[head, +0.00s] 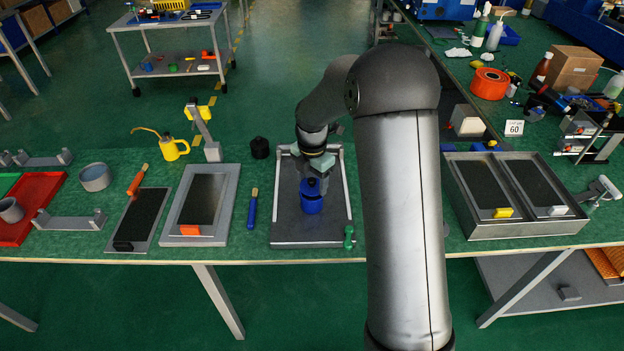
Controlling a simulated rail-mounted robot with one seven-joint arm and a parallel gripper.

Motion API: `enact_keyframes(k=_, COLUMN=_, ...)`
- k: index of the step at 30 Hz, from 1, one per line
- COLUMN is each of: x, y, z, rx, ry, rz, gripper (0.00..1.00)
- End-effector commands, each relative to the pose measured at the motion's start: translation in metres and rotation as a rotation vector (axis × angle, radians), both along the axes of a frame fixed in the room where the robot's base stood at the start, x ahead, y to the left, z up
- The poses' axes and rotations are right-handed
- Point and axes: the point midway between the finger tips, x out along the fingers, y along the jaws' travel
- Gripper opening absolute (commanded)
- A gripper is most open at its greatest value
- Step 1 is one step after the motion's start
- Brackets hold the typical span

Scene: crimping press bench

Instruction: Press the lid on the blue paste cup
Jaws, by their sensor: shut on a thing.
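The blue paste cup (311,205) stands upright on a dark grey plate (290,232) that has light rails along its sides, near the middle of the bench. A darker blue lid (311,187) with a knob is at the top of the cup. My gripper (312,179) points down right above the cup and is shut on the lid. The fingertips are small and partly hidden by the gripper body. I cannot tell whether the lid is fully seated on the rim.
A green dumbbell-shaped piece (349,238) stands at the plate's right front edge. A blue-handled brush (253,208) lies to its left, and a black knobbed object (260,148) stands behind left. A grey two-bay tray (515,225) is at right. My arm hides the bench between.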

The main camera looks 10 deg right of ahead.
Motion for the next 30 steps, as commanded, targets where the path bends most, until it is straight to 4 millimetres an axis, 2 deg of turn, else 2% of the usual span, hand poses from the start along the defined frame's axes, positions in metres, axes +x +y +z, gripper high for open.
enact_keyframes(k=14, x=0.000, y=0.000, z=0.000, rx=0.000, ry=0.000, rz=0.000, gripper=0.38)
enact_keyframes(k=30, x=0.000, y=0.001, z=-0.012, rx=0.001, ry=-0.001, rz=0.000, gripper=0.38)
